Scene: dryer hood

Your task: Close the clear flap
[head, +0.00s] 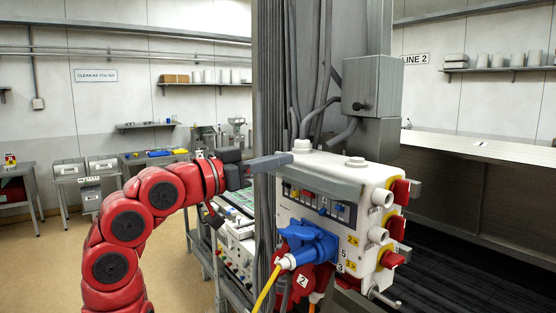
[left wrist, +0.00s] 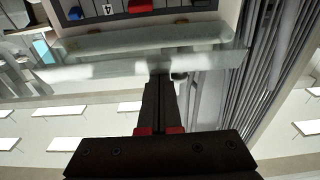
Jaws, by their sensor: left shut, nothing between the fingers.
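The clear flap (head: 320,181) is a greyish see-through strip along the upper front of the white power box (head: 352,222). It sticks out above a row of coloured breaker switches (head: 318,203), which are uncovered. In the left wrist view the flap (left wrist: 145,42) runs across the top as a glassy band, with switches beyond it. My left gripper (head: 288,159) is shut and empty, with its fingertips by the box's upper left corner, near the flap. In the left wrist view its tips (left wrist: 160,78) lie close to the flap's edge; I cannot tell whether they touch. My right gripper is out of view.
A blue plug (head: 308,244) with a yellow cable sits in the box's lower front. Red-capped sockets (head: 400,190) line its right side. A grey column with cables (head: 268,110) stands behind. A cart with equipment (head: 235,240) is left of the box.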

